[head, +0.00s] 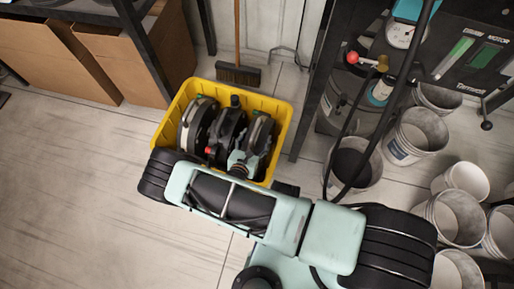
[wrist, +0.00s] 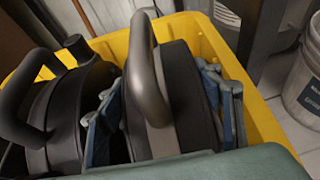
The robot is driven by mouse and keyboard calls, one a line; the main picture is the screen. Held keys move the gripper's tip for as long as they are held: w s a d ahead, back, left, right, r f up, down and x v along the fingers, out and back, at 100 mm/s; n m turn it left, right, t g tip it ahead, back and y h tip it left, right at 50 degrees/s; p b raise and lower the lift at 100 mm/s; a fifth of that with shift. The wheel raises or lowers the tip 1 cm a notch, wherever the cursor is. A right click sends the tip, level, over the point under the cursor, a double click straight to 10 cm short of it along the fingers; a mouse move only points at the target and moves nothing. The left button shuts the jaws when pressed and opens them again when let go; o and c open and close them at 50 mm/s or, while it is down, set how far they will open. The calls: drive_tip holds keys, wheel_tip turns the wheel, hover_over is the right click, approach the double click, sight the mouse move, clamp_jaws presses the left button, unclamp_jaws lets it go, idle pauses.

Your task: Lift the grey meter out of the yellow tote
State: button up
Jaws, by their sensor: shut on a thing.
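The yellow tote (head: 166,133) stands on the floor and holds three dark round meters side by side. My gripper (head: 247,156) reaches into its right part. In the wrist view its two blue-grey fingers (wrist: 164,118) are shut on the body of the grey meter (wrist: 181,84), one on each side. This meter has a thick grey loop handle and is the rightmost in the tote (head: 260,133). It stands roughly upright within the tote walls; its bottom is hidden, so I cannot tell whether it touches the floor of the tote.
The middle meter (head: 229,128) is close to my left finger, and another meter (head: 198,125) stands left of it. Cardboard boxes (head: 133,61) and a broom (head: 238,75) are behind. Buckets (head: 418,136) and a dark rack stand right. Floor at left is clear.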

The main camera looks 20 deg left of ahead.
drive_tip(key=shift+w+a+r, duration=0.1)
drive_tip(key=shift+w+r, duration=0.1)
drive_tip(key=shift+r, duration=0.15)
wheel_tip(320, 180, up, 33)
drive_tip(key=p, duration=1.7)
drive_tip(key=shift+f, duration=0.15)
